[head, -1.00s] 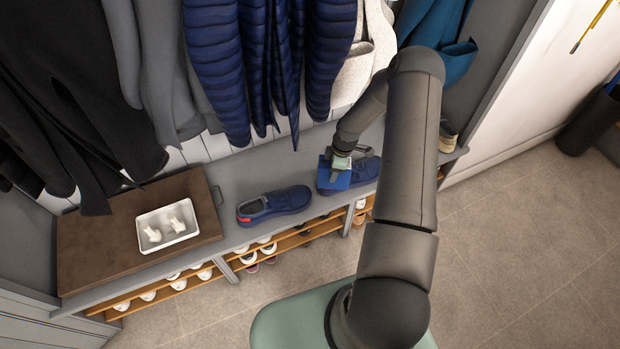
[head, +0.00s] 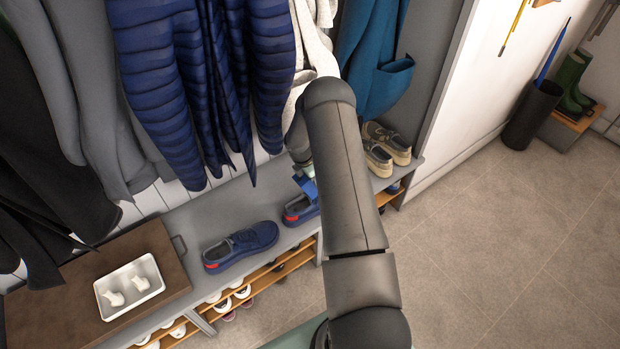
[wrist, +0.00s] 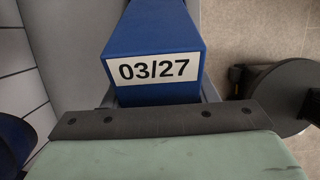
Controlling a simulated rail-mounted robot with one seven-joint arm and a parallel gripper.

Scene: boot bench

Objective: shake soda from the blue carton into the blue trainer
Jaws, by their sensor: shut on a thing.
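The blue carton (wrist: 155,38) fills the top middle of the wrist view, with a white label reading 03/27. My gripper (wrist: 160,99) is shut on it. In the head view only a blue piece of the carton (head: 309,187) shows beside my arm, over or next to the right-hand blue trainer (head: 296,215). My arm hides most of that trainer, and my gripper is almost wholly hidden there. A second blue trainer (head: 241,247) with a red heel stands whole on the bench to the left. The carton's opening and any soda are not visible.
The grey bench (head: 190,223) holds a brown board (head: 150,270) with a white tray (head: 129,287) of small white pieces at the left. Beige shoes (head: 388,147) stand at the right end. Coats (head: 185,90) hang close above the bench. Shoe racks are below.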

